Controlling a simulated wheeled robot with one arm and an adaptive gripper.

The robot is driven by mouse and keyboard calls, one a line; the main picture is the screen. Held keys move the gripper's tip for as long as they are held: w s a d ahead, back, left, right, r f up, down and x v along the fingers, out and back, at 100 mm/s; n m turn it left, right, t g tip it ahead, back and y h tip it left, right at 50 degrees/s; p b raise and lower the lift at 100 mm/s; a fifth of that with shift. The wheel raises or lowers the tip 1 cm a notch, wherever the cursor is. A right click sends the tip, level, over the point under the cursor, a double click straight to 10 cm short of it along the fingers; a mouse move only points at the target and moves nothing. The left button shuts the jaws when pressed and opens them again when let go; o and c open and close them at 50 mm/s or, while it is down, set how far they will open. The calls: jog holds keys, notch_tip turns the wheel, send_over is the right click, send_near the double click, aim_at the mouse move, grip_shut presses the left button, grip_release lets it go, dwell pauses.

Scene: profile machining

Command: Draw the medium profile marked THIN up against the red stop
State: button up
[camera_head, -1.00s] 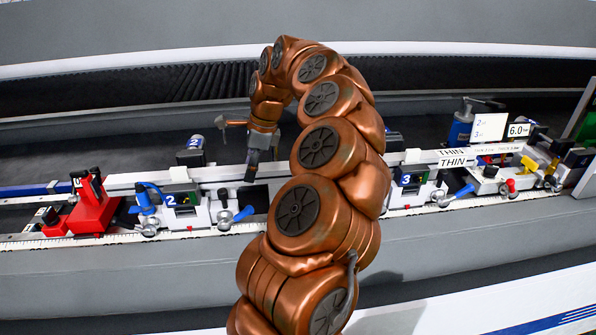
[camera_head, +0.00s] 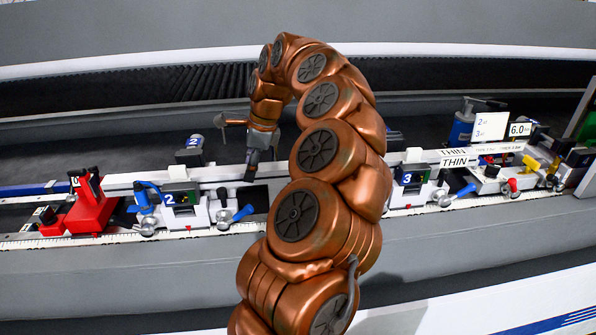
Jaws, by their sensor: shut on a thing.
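The profile marked THIN (camera_head: 455,161) is a long pale bar lying along the machine bed, with its label towards the right. My gripper (camera_head: 250,174) points down and is shut on the profile, left of the middle of its length. My copper arm hides part of the bar. The red stop (camera_head: 90,207) stands at the left of the bed. The left end of the profile is close beside the stop; I cannot tell whether they touch.
Clamp unit 2 (camera_head: 180,207) with blue levers stands between the red stop and my gripper. A display reading 6.0 (camera_head: 520,130) and small signs (camera_head: 490,126) are at the right end.

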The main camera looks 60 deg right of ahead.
jog(key=shift+w+a+b, duration=0.3)
jog(key=shift+w+a, duration=0.5)
jog(key=shift+w, duration=0.1)
dwell(0.8)
jog(key=o, duration=1.3)
jog(key=shift+r, duration=0.1)
jog(key=v, duration=1.1)
jog(key=shift+s+d+r, duration=0.1)
jog(key=shift+r, duration=0.3)
